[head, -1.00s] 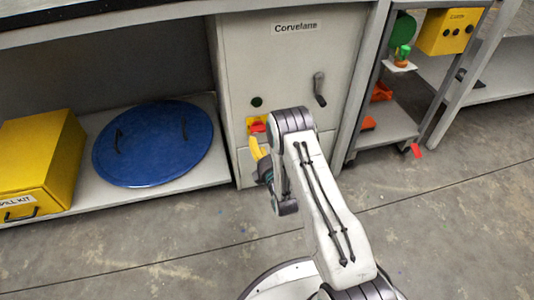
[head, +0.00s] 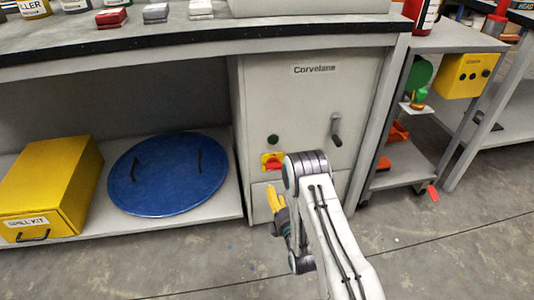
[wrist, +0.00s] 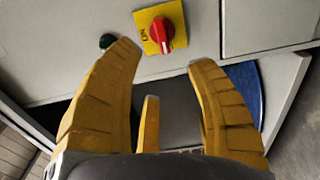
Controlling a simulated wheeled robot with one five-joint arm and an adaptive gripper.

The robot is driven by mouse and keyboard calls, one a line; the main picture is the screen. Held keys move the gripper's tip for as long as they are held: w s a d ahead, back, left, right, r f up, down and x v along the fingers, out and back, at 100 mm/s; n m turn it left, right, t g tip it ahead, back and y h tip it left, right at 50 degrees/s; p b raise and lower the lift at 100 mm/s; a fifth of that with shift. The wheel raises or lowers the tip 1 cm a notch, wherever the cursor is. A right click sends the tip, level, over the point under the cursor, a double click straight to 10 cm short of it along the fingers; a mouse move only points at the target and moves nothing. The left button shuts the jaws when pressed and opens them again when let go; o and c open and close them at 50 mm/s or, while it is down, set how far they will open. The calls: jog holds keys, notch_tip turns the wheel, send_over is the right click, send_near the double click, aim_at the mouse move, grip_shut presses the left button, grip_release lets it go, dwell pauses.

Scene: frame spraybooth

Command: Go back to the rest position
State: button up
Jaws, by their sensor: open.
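My gripper (head: 275,198) has yellow fingers and is in front of the lower part of the grey Corvelane cabinet (head: 300,105). In the wrist view my gripper (wrist: 165,75) is open, with its fingers spread and nothing between them. A red rotary switch on a yellow plate (wrist: 161,28) sits beyond the fingertips, apart from them. The switch also shows in the head view (head: 272,162), just above the gripper. My arm is folded, with its forearm hanging down in front of the cabinet.
A blue round lid (head: 167,173) and a yellow spill kit box (head: 50,185) lie on the low shelf at left. A crank handle (head: 336,130) is on the cabinet. A cart with a yellow control box (head: 468,75) stands at right. The floor (head: 450,250) in front is clear.

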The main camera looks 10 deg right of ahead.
notch_tip(320, 180, up, 35)
jog(key=s+m+g+p, duration=0.2)
jog(key=m+g+p, duration=0.55)
jog(key=p, duration=1.35)
jog(key=s+r+m+g+p, duration=0.7)
jog(key=s+r+m+p, duration=0.3)
jog(key=s+r+p, duration=1.1)
jog(key=shift+s+d+r+m, duration=0.25)
jog(key=shift+s+r+m, duration=0.1)
jog(key=shift+s+r, duration=4.15)
jog(key=shift+o, duration=0.4)
jog(key=shift+s+f, duration=0.55)
jog(key=shift+f, duration=0.1)
